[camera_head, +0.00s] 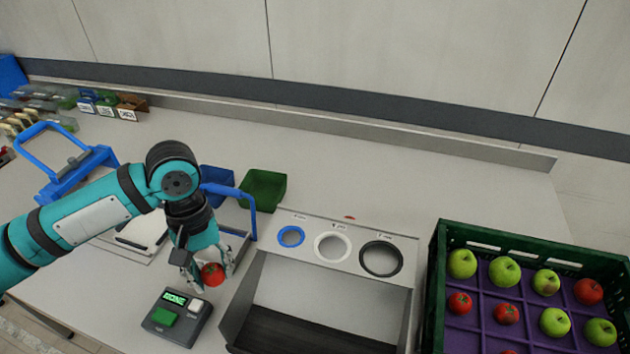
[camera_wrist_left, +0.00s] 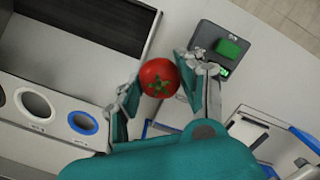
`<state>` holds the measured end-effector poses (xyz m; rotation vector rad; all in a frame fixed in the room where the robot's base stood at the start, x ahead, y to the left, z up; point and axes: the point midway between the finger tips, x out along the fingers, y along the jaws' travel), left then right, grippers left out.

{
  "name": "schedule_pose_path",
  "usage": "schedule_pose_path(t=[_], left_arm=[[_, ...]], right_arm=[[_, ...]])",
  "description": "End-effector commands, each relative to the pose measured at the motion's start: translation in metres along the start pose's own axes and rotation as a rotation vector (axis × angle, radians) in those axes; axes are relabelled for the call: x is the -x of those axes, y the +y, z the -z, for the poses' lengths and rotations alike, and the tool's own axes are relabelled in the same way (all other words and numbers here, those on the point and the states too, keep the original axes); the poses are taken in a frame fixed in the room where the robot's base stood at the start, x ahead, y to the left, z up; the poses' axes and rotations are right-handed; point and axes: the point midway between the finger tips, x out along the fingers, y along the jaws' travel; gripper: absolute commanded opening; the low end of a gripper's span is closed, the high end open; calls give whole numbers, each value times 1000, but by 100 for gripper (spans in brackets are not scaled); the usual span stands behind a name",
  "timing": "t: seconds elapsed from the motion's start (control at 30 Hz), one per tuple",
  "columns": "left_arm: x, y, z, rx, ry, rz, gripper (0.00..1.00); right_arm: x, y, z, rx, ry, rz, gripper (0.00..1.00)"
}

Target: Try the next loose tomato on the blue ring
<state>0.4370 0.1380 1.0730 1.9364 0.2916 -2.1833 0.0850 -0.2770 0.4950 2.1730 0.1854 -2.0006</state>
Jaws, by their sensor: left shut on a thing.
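My left gripper (camera_head: 201,271) is shut on a red tomato (camera_head: 213,274), held in the air left of the sizing board. In the left wrist view the tomato (camera_wrist_left: 158,77) sits between the fingers of the gripper (camera_wrist_left: 158,85), its green calyx showing. The blue ring (camera_head: 291,236) is the smallest of three rings on the sloped sizing board, at its left end. It also shows in the left wrist view (camera_wrist_left: 83,122), apart from the tomato. The white ring (camera_head: 332,246) and the black ring (camera_head: 381,258) are to its right. My right gripper is out of view.
A grey device with a green button (camera_head: 163,316) lies just below the gripper. A green crate (camera_head: 437,262) with apples and tomatoes on a purple tray stands at right. A green bin (camera_head: 263,190) and a blue bin (camera_head: 217,176) stand behind the arm. A dark chute (camera_head: 300,335) lies below the rings.

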Motion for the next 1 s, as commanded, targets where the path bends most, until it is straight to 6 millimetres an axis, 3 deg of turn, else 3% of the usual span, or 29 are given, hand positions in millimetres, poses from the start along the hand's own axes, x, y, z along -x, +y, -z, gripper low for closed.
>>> schedule_pose_path(t=[0.03,0.1,0.3,0.4,0.53,0.8,1.0], left_arm=[[24,24,9,96,-4,-14,11],[38,55,23,247,-7,-33,11],[65,132,44,651,-6,-79,11],[69,156,48,788,-4,-95,11],[68,170,49,874,-1,-106,11],[53,171,52,886,1,-108,11],[34,170,54,884,2,-108,11]], right_arm=[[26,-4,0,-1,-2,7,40],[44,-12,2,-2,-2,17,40],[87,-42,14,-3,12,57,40],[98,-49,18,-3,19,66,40],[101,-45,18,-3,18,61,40],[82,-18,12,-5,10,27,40],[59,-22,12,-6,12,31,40]])
